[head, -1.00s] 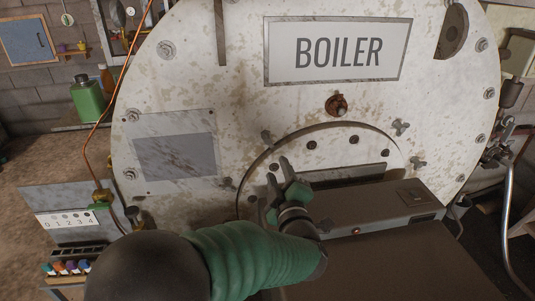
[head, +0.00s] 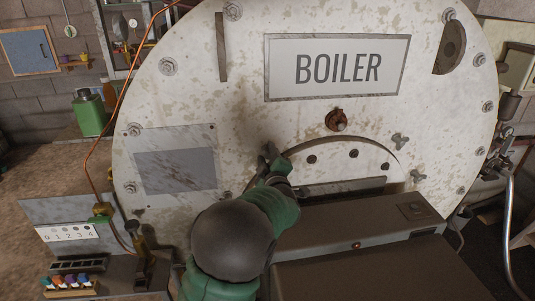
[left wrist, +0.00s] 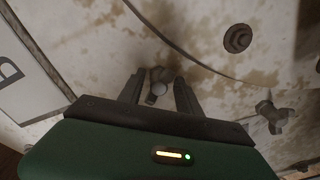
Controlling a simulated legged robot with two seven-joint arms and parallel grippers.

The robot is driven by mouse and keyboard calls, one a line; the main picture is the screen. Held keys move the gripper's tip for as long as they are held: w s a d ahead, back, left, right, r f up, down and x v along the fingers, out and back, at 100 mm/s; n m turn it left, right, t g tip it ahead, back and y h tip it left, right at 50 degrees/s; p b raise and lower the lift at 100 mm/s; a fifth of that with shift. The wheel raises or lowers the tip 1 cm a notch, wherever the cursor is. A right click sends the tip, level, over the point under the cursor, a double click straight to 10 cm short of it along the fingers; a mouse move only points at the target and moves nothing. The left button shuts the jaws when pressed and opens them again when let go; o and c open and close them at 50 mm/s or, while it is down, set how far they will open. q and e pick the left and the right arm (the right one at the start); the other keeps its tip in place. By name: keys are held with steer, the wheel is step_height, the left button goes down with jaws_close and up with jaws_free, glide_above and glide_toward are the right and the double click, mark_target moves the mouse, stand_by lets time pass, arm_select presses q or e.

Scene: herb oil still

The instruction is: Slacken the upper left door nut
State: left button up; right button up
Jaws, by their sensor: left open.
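The upper left door nut (left wrist: 157,88) is a grey wing nut on the boiler front. In the left wrist view it sits between the two fingers of my left gripper (left wrist: 158,92), with a gap showing at the sides. In the head view my open left gripper (head: 268,156) is at the upper left edge of the arched boiler door (head: 330,163), and it largely hides this nut. Two more wing nuts (head: 400,141) (head: 417,176) are on the door's right side. Another wing nut (left wrist: 273,115) shows at the right in the left wrist view. My right gripper is out of view.
A rusty knob (head: 337,120) sticks out above the door. A brown metal housing (head: 350,240) projects below it. A copper pipe (head: 121,85) runs along the boiler's left edge. A numbered panel (head: 68,233) stands at the lower left.

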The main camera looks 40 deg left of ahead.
arm_select(q)
steer(key=shift+w, duration=0.1)
steer(key=shift+c, duration=0.4)
steer(key=shift+d, duration=0.1)
jaws_close()
steer(key=shift+f, duration=0.1)
steer(key=shift+f+n+b, duration=0.1)
steer(key=shift+n+b, duration=0.2)
steer(key=shift+b, duration=0.5)
steer(key=n+b, duration=0.4)
steer(key=b, duration=0.1)
steer(key=n+b, duration=0.4)
steer(key=b, duration=0.2)
steer(key=n+b, duration=0.4)
steer(key=b, duration=0.1)
steer(key=shift+f+n, duration=0.35)
steer(key=shift+n, duration=0.05)
steer(key=n+b, duration=0.3)
steer(key=shift+r, duration=0.1)
steer(key=shift+r+n+b, duration=0.1)
steer(key=shift+n+b, duration=0.5)
steer(key=shift+n, duration=0.2)
steer(key=shift+r, duration=0.1)
